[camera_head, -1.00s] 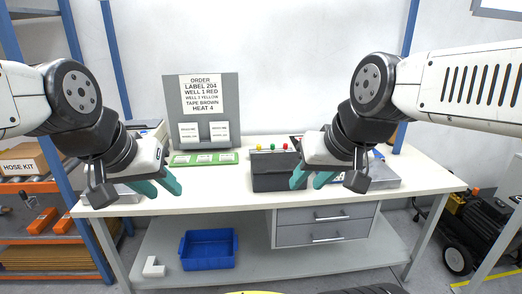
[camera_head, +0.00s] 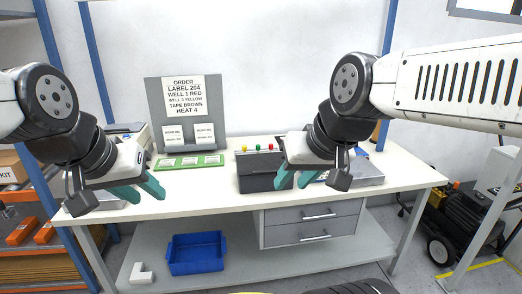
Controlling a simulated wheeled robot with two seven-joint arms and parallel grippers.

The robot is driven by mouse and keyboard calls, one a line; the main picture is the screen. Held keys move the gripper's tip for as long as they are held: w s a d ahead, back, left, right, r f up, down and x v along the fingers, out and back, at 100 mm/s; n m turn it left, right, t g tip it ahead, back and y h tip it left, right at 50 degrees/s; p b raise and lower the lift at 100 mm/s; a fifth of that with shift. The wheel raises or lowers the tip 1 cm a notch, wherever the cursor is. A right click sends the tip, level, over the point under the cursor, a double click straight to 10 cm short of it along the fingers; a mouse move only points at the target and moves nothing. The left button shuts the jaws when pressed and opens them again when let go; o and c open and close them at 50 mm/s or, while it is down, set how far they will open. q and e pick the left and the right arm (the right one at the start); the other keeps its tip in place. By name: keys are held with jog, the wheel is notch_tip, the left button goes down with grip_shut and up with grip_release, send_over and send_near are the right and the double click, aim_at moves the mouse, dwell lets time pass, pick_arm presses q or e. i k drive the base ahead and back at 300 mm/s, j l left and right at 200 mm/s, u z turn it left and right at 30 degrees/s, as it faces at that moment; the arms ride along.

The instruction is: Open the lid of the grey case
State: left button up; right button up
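A dark grey box-shaped case (camera_head: 262,183) stands near the middle of the white table (camera_head: 215,207), and its top looks closed. My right gripper (camera_head: 293,181) is at the right end of this case, in front of it in the picture. Its teal fingers are apart with nothing between them, and they hide part of the case's right side. I cannot tell whether they touch it. My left gripper (camera_head: 150,190) is over the left part of the table, well left of the case, with its teal fingers apart and empty.
Red, yellow and green knobs (camera_head: 257,148) show behind the case. A green strip (camera_head: 190,161) lies before a grey order board (camera_head: 153,92). A silvery flat box (camera_head: 368,173) is at right, partly hidden. Drawers (camera_head: 310,220) hang below; a blue bin (camera_head: 196,254) is on the shelf.

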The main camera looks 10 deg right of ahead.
aim_at(248, 164)
jog(key=i, duration=0.9)
jog(key=l+z, duration=0.05)
jog(key=l, duration=0.05)
